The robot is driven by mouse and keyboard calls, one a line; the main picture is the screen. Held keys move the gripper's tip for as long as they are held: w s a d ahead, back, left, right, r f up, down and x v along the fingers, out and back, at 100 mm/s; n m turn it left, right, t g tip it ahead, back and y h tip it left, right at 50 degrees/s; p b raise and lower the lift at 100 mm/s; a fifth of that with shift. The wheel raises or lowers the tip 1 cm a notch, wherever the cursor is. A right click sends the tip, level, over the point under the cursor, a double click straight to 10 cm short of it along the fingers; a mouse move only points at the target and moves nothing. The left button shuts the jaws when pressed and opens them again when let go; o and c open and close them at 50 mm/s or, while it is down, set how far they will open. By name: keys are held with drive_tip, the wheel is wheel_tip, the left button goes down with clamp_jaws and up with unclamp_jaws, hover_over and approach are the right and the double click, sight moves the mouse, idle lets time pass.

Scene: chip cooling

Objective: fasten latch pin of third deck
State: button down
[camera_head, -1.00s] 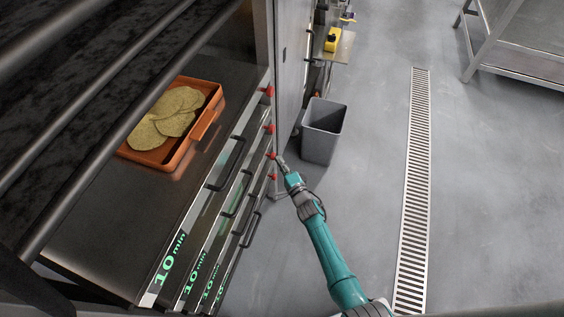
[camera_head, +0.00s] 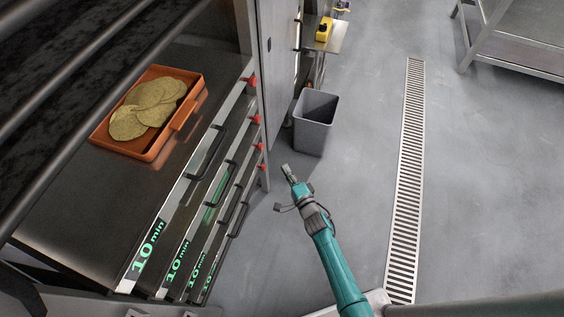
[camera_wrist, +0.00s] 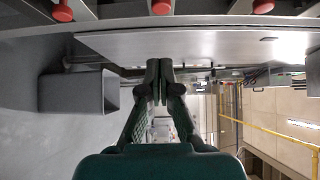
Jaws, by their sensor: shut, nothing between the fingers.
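The rack on the left has several stacked decks, each with a black handle and a front strip marked "10 min". Red latch pins sit in a column at the right ends of the deck fronts. The third pin from the top (camera_head: 260,147) is small here; I cannot tell whether it is fastened. My gripper (camera_head: 286,168) is shut and empty, to the right of the pins and apart from them, over the floor. In the wrist view my gripper (camera_wrist: 159,66) has its fingers together, with red pins (camera_wrist: 160,7) along the top edge.
An orange tray (camera_head: 101,139) with flat round breads (camera_head: 150,105) rests on the top deck. A grey bin (camera_head: 314,120) stands on the floor beyond my gripper. A floor drain (camera_head: 406,180) runs to the right, with open floor around it.

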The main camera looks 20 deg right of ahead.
drive_tip(key=shift+s+d, duration=0.2)
drive_tip(key=shift+s, duration=1.1)
drive_tip(key=s+r+n+g+h, duration=0.1)
drive_tip(key=s+r+n, duration=0.25)
drive_tip(key=s, duration=0.95)
drive_tip(key=s+r+n+h, duration=0.1)
drive_tip(key=s+r+n, duration=0.25)
drive_tip(key=s, duration=1.05)
drive_tip(key=s+d+r+n+g, duration=0.1)
drive_tip(key=s+r+n+g, duration=0.1)
drive_tip(key=s+r+n, duration=0.7)
drive_tip(key=s+r, duration=0.6)
drive_tip(key=r, duration=0.3)
drive_tip(key=shift+h, duration=0.4)
